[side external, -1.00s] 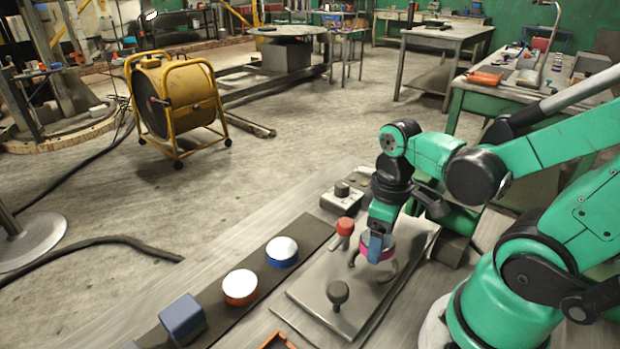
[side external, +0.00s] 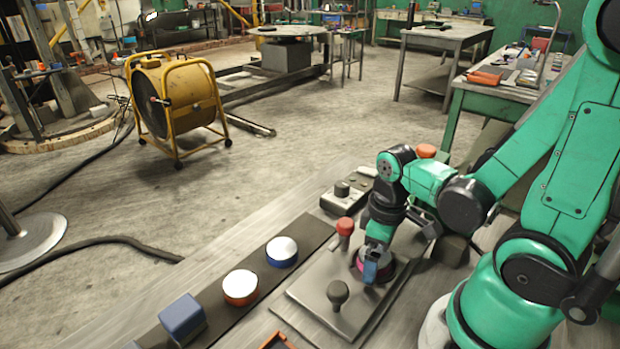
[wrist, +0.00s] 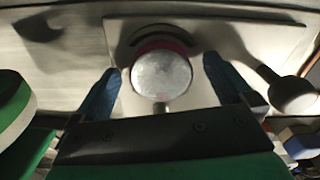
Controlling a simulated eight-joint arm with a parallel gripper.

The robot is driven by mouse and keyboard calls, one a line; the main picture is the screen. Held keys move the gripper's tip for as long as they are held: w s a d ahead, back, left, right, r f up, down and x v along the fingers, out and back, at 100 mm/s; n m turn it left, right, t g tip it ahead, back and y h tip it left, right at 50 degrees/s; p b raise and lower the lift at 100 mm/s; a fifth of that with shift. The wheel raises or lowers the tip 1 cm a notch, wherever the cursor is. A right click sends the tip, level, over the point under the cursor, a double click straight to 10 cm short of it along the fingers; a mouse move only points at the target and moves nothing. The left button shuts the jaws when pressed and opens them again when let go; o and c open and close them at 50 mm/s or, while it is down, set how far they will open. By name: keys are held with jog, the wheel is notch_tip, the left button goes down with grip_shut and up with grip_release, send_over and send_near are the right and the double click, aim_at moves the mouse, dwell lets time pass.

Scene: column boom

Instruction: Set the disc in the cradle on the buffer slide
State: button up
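A disc with a magenta rim (side external: 361,262) and a pale top sits low at the cradle on the buffer slide's grey plate (side external: 316,297). In the wrist view the disc (wrist: 162,76) lies beside a dark curved cradle piece (wrist: 160,33). My gripper (side external: 373,268) is down around the disc, partly hiding it and the cradle in the side view. In the wrist view its two blue fingers (wrist: 162,66) stand either side of the disc, with a visible gap on each side. Whether the disc is fully seated cannot be told.
A black knob (side external: 337,292) and a red-topped knob (side external: 345,227) stand close to the gripper. A dark strip (side external: 262,262) to the left holds an orange-rimmed disc (side external: 241,287), a blue-rimmed disc (side external: 282,251) and a blue block (side external: 183,317). A grey box with a knob (side external: 341,198) stands behind.

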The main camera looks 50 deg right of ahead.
jog(key=shift+r, duration=0.1)
jog(key=shift+r, duration=5.8)
jog(key=w+a+m+t, duration=0.2)
jog(key=w+a+t, duration=0.2)
jog(key=w+t, duration=0.3)
jog(key=shift+w+f, duration=0.15)
jog(key=shift+w, duration=0.45)
